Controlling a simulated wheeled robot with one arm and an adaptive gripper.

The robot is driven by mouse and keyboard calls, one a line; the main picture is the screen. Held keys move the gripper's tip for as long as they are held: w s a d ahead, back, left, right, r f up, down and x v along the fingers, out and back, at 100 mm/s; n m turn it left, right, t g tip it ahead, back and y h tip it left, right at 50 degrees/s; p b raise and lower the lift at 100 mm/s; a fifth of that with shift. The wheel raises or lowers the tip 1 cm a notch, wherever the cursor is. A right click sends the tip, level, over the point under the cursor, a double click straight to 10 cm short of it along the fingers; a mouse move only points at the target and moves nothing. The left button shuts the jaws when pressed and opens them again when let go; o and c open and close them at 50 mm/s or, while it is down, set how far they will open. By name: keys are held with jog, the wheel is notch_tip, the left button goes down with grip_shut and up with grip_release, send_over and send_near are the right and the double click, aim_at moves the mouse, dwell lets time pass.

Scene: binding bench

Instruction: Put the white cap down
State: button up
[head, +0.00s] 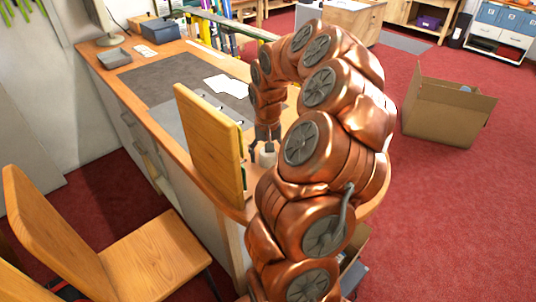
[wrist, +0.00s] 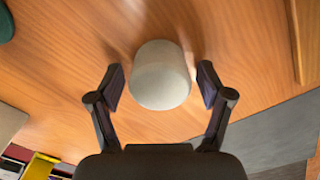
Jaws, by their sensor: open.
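The white cap (wrist: 162,76) stands on the wooden desk top in the wrist view, a pale rounded piece between my fingertips. My gripper (wrist: 161,84) is open around it, with a visible gap on each side, and the fingers do not appear to touch it. In the head view the white cap (head: 267,156) shows small on the desk beside my gripper (head: 262,148), partly hidden by my arm and close to an upright wooden board.
The upright wooden board (head: 210,140) stands just left of my gripper. A grey mat (wrist: 275,135) lies on the desk (wrist: 60,70). A dark green object (wrist: 5,22) is at the wrist view's corner. A cardboard box (head: 440,112) stands on the red floor, and chairs (head: 150,250) are at front left.

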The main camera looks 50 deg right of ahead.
jog(key=shift+r, duration=0.1)
notch_tip(320, 180, up, 12)
jog(key=b, duration=0.2)
jog(key=shift+b, duration=0.4)
jog(key=shift+r, duration=0.1)
dwell(0.5)
